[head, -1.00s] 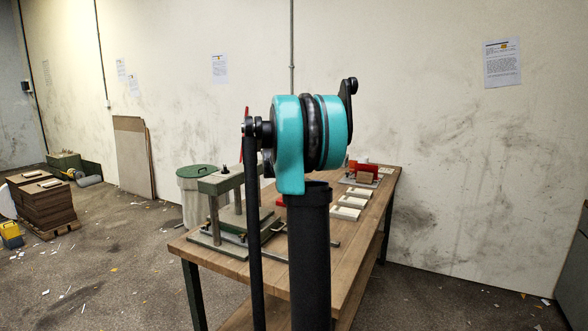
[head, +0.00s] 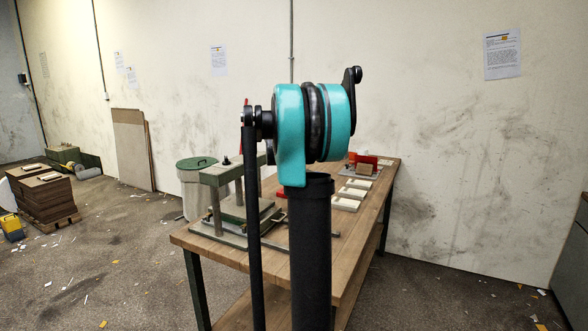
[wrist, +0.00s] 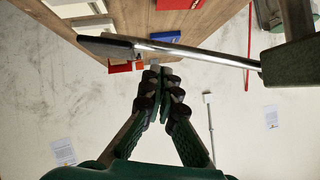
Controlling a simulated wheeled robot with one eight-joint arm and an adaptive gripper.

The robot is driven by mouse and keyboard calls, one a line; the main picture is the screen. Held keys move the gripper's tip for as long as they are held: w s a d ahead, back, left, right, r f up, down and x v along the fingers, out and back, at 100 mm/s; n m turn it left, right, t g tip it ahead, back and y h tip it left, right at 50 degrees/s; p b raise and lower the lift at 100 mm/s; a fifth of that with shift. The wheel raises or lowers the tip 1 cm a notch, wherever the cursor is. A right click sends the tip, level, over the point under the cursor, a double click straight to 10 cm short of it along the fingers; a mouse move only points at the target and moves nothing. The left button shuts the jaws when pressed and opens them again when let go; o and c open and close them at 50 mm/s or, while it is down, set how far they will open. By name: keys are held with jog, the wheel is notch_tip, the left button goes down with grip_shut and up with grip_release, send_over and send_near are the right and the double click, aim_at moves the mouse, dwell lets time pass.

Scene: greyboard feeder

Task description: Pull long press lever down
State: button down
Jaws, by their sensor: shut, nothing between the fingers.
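In the wrist view, the long press lever (wrist: 205,53) is a shiny metal bar with a black grip (wrist: 105,45) at its left end. It runs right to the dark green press body (wrist: 292,62). My gripper (wrist: 160,72) shows there with its dark jointed fingers together and empty. The fingertips lie just below the bar in the picture; I cannot tell whether they touch it. In the head view, the green press (head: 220,176) stands on the wooden table (head: 215,255), partly behind my arm. My gripper and the lever cannot be made out there.
Pale blocks (head: 347,203) and a red item (head: 367,160) lie further back on the table. A lidded bin (head: 194,175) stands behind the press. Stacked brown boards (head: 45,203) are at left. A red rod (wrist: 248,50) shows near the lever in the wrist view.

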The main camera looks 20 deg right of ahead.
jog(key=v, duration=1.1)
jog(key=shift+r, duration=0.45)
jog(key=shift+w+d, duration=0.1)
jog(key=shift+w, duration=0.05)
jog(key=s+a+f+n+g+y, duration=0.1)
jog(key=s+a+f+n, duration=0.3)
jog(key=s+a+f, duration=0.4)
jog(key=s+a+f+n+g+y, duration=0.2)
jog(key=s+a+f+n+y, duration=0.2)
jog(key=s+a+f, duration=0.4)
jog(key=s+a+f+n+g+y, duration=0.1)
jog(key=s+a+f+n, duration=0.3)
jog(key=s+f, duration=1.5)
jog(key=a+y, duration=0.1)
jog(key=a, duration=0.3)
jog(key=shift+s+a+g, duration=0.2)
jog(key=shift+a+g, duration=0.1)
jog(key=shift+a, duration=0.05)
jog(key=shift+d, duration=0.1)
